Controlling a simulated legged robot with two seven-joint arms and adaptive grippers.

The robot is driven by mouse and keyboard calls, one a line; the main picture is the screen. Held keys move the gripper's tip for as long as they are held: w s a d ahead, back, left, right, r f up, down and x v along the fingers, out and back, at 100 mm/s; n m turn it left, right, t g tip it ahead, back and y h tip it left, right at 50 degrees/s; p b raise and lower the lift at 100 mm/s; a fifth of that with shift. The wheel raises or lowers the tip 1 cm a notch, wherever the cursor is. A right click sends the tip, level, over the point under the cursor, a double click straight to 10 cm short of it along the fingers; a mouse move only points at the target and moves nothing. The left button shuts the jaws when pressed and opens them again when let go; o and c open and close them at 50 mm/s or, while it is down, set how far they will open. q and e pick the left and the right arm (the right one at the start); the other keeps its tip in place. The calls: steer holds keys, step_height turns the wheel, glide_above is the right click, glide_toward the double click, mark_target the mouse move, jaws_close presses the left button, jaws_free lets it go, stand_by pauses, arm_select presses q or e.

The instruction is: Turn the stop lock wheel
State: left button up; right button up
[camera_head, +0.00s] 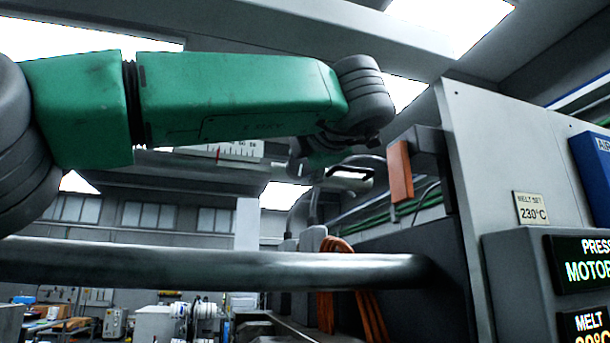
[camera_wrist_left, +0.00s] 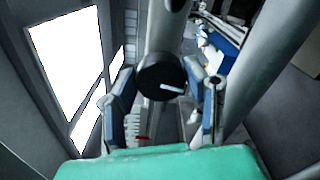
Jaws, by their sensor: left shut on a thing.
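The stop lock wheel, a dark round knob with a white line on its face (camera_wrist_left: 158,77), is in the middle of the left wrist view, on a grey cylindrical part. My left gripper (camera_wrist_left: 165,88) has its blue-grey fingers on both sides of the wheel and is shut on it. In the head view my green left arm reaches in from the left and bends at a grey wrist joint; its fingers and the wheel cannot be made out there. A white scale (camera_head: 222,151) with a red pointer hangs just under the arm. My right gripper is in neither view.
A thick grey rail (camera_head: 220,267) crosses below the arm. An orange block (camera_head: 400,171) on a dark bracket and a panel with displays (camera_head: 577,268) stand at the right. Orange cables (camera_head: 326,305) hang behind the rail.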

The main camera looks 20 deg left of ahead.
arm_select(q)
steer(key=n+b, duration=0.1)
steer(key=n, duration=0.1)
steer(key=n+b, duration=0.1)
steer(key=n, duration=0.2)
steer(key=shift+d+f+n, duration=0.1)
steer(key=shift+f+n, duration=0.2)
steer(key=shift+f, duration=0.1)
steer(key=shift+r+n+b, duration=0.1)
steer(key=shift+n+b, duration=0.8)
steer(key=shift+n, duration=0.7)
steer(key=o, duration=1)
steer(key=shift+o, duration=0.7)
steer(key=shift+w+r, duration=0.1)
steer(key=shift+s+d+r, duration=0.15)
steer(key=shift+s, duration=0.2)
steer(key=v, duration=1.1)
steer(key=shift+d, duration=0.25)
